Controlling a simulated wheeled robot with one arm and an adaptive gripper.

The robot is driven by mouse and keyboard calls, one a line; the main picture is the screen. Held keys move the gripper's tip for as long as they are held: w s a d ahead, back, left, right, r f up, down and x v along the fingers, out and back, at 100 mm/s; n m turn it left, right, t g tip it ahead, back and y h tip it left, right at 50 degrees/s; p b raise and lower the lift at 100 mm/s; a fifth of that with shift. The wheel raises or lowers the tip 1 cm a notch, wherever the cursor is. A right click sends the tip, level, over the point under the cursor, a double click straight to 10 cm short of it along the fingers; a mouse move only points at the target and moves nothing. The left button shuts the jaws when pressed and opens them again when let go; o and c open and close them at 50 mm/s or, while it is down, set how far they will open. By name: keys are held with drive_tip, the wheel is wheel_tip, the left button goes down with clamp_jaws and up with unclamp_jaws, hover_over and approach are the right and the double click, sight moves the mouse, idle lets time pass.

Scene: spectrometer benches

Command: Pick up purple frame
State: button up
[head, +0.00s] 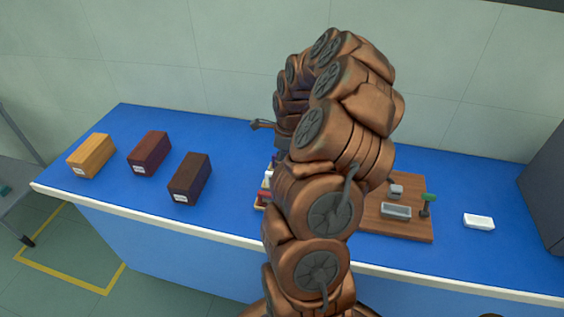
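I cannot make out a whole purple frame. My copper arm covers the middle of the blue bench. A small dark purple bit (275,160) shows at the arm's left edge, above a partly hidden wooden holder with white and red pieces (266,190); I cannot tell whether it is the frame. My gripper (262,125) shows only as a dark grey finger pointing left, above the back of the bench. The rest of it is hidden behind the arm, so its opening and anything in it cannot be seen.
On the blue bench (235,160) stand a yellow-tan box (92,156), a maroon box (150,153) and a dark brown box (190,179). At right are a wooden board (405,222) with grey parts and a green-topped piece, a white tray (479,222) and a grey cabinet (548,190).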

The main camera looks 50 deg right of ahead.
clamp_jaws()
drive_tip(key=shift+r, duration=0.1)
idle(0.4)
